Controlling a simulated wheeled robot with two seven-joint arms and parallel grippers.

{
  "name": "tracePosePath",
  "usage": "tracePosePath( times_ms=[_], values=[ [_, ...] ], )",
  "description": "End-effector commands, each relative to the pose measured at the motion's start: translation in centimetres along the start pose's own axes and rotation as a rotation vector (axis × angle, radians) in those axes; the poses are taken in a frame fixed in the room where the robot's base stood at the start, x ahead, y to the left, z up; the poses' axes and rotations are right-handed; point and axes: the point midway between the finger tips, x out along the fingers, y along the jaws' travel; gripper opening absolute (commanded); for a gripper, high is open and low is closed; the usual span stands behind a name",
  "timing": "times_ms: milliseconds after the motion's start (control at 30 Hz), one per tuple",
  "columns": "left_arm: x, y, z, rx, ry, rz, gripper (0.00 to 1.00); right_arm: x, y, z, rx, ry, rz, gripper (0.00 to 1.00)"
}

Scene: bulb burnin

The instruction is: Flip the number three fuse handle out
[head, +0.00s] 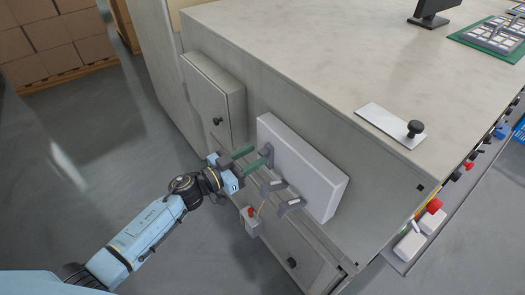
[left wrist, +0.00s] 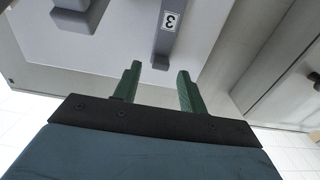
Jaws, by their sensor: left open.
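The number three fuse handle (left wrist: 166,38) is a grey lever with a white "3" label, on a pale panel box (left wrist: 120,60). In the head view this fuse handle (head: 266,153) is the farthest along the box (head: 330,190), partly behind my gripper. My left gripper (head: 256,157) is open, its green fingers near the handle. In the left wrist view the left gripper (left wrist: 157,88) has its fingertips to either side of the handle's lower end, with visible gaps. I cannot tell whether they are level with it in depth. My right gripper is not in view.
Two other grey handles, one nearer (head: 289,205) and one in the middle (head: 272,187), stick out beside my gripper. A small grey box with a red button (head: 251,220) hangs below. A cabinet door (head: 212,100) stands left of the panel. The floor at left is clear.

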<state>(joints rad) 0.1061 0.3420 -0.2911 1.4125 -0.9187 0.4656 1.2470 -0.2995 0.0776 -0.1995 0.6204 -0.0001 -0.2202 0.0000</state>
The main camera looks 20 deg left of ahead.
Motion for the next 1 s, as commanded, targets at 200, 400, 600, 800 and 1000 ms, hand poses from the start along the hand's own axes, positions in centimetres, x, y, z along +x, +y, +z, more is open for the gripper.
tracePosePath(
  times_ms=[200, 400, 600, 800, 1000],
  values=[
    [3.1, 0.0, 0.1, -0.001, 0.001, 0.000, 0.42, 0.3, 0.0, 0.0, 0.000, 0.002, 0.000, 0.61],
    [3.9, 0.1, 0.0, -0.001, 0.000, 0.000, 0.42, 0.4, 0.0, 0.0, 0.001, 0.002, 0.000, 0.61],
    [3.9, 0.0, 0.0, -0.001, 0.000, 0.000, 0.42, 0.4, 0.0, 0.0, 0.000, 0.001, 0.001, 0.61],
    [3.9, 0.0, 0.0, -0.001, 0.000, 0.000, 0.18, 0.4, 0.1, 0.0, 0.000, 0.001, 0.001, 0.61],
    [3.9, 0.0, 0.0, -0.001, -0.001, 0.000, 0.00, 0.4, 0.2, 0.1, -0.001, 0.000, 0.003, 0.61]
  ],
)
